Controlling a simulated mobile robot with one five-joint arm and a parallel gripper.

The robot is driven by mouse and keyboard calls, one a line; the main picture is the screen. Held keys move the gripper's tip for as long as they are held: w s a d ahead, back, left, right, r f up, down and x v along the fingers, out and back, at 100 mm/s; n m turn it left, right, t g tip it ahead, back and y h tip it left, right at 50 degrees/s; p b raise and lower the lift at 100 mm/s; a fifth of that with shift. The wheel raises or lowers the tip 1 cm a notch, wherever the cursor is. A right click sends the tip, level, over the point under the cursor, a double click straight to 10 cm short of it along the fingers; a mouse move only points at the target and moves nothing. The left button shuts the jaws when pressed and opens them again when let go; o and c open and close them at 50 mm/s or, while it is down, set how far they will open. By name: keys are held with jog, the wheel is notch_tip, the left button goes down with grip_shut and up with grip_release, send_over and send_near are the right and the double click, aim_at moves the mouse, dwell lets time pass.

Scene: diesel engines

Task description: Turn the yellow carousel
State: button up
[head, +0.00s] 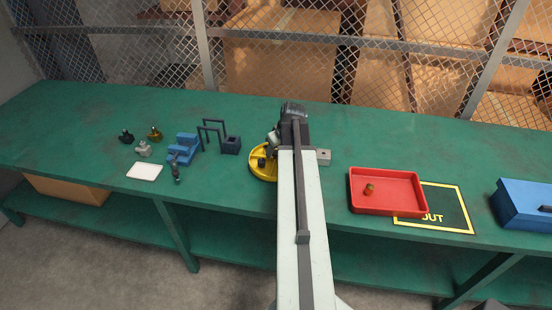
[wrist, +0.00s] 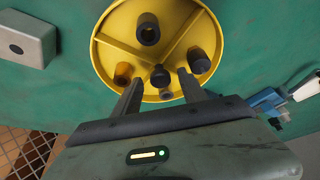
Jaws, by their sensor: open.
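The yellow carousel (head: 257,172) stands on the green bench, partly hidden by my arm in the head view. In the wrist view the carousel (wrist: 116,32) is a round, walled tray with dividers. It holds several small cylindrical parts, among them a dark hollow one (wrist: 148,30), a dark one at the right (wrist: 199,62) and a brass-coloured one (wrist: 123,72). My gripper (wrist: 159,78) is open over the carousel's near side. A black knob-like part (wrist: 160,76) shows between its fingertips; I cannot tell whether they touch anything. The fingers are not clear in the head view.
A grey block with a hole (head: 323,157) stands just right of the carousel. A red tray (head: 388,209) with a small brass part lies farther right, overlapping a dark OUT mat (head: 455,212). A blue box (head: 522,205) is at far right. Blue fixtures (head: 184,149) stand left.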

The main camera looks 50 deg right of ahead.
grip_shut()
dwell(1.4)
jog(key=shift+a+f, duration=0.1)
jog(key=shift+a, duration=0.05)
jog(key=shift+s+d, duration=0.1)
jog(key=shift+d, duration=0.1)
